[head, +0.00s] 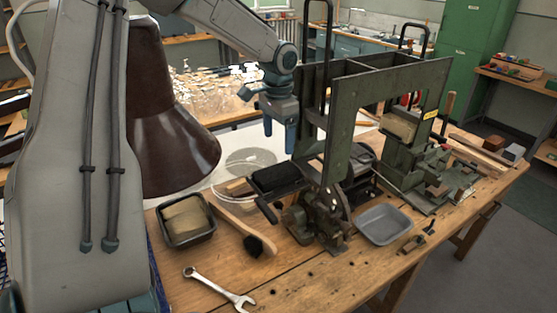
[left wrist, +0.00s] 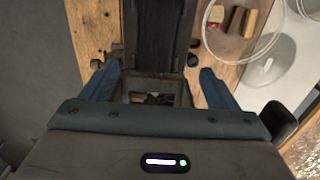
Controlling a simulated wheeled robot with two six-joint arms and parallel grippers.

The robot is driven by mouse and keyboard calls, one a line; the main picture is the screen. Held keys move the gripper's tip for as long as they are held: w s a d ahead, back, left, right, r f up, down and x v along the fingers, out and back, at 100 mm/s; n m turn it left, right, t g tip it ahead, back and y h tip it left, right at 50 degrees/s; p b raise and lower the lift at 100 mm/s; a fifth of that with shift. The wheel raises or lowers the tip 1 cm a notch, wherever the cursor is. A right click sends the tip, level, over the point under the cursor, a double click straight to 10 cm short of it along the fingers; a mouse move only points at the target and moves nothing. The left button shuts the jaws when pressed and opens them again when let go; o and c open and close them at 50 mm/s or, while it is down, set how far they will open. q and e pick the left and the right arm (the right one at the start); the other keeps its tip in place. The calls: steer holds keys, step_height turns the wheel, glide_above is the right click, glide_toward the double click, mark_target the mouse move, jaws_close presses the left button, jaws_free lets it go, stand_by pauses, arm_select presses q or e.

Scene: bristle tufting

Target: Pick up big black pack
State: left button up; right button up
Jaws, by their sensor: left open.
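My right gripper is not in view.
A black tray (head: 186,238) with a tan bundle, a wooden brush (head: 235,225) and a spanner (head: 225,290) lie at the front left. The machine's tall frame is close to my left gripper. A brown lampshade (head: 165,115) hangs at left.

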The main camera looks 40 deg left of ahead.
mark_target(276, 172)
arm_select(q)
steer(key=f, duration=0.1)
steer(key=s+f, duration=0.1)
steer(key=d+f+p, duration=0.1)
steer(key=shift+s+f, duration=0.25)
steer(key=shift+s, duration=0.05)
steer(key=f, duration=0.1)
steer(key=f+p, duration=0.2)
steer(key=shift+w+a, duration=0.2)
steer(key=shift+a, duration=0.1)
step_height(276, 172, down, 2)
steer(key=shift+f+p, duration=0.1)
steer(key=shift+p, duration=0.3)
steer(key=shift+w+f, duration=0.1)
steer(key=shift+f, duration=0.4)
steer(key=shift+r, duration=0.1)
steer(key=shift+c, duration=1.3)
steer(key=c, duration=0.9)
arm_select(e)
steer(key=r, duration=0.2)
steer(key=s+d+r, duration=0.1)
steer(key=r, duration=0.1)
